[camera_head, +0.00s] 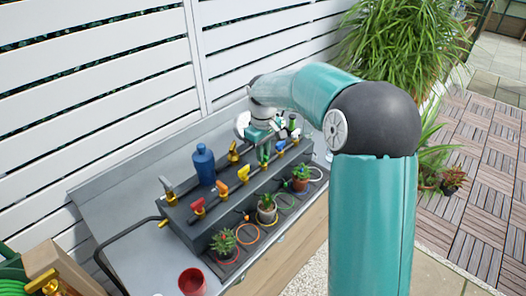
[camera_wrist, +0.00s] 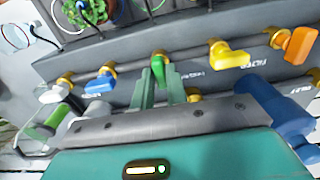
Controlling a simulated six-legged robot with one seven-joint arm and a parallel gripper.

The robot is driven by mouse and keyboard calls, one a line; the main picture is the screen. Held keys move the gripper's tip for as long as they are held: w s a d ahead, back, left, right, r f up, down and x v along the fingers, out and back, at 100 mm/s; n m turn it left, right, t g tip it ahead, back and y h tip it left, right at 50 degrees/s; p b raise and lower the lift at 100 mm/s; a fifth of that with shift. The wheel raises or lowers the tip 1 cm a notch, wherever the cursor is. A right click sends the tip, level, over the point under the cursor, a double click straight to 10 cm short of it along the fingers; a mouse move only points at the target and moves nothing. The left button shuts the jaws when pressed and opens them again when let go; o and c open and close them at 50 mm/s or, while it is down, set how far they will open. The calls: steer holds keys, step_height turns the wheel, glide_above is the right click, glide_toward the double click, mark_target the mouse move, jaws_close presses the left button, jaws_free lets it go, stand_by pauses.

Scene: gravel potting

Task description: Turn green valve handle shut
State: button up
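The green valve handle (camera_wrist: 157,64) shows in the wrist view, on a brass valve on the dark grey panel, between the yellow and blue handles. My gripper (camera_wrist: 160,76) has one finger on each side of this handle, with the tips close to it. The handle fills most of the narrow gap, but I cannot tell whether both fingers press on it. In the head view my gripper (camera_head: 264,156) reaches down at the far part of the valve row, and the green handle there is mostly hidden behind it.
A yellow handle (camera_wrist: 229,55), an orange handle (camera_wrist: 300,45) and a blue handle (camera_wrist: 100,82) flank the green one. A blue bottle (camera_head: 204,165) stands behind the row. Potted plants (camera_head: 223,243) line the front. A red cup (camera_head: 191,281) stands at the near end.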

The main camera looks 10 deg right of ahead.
jaws_close()
steer(key=shift+m, duration=0.5)
steer(key=m, duration=0.3)
steer(key=shift+m, duration=0.4)
steer(key=m, duration=1.3)
steer(key=shift+r, duration=0.1)
steer(key=o, duration=0.5)
jaws_free()
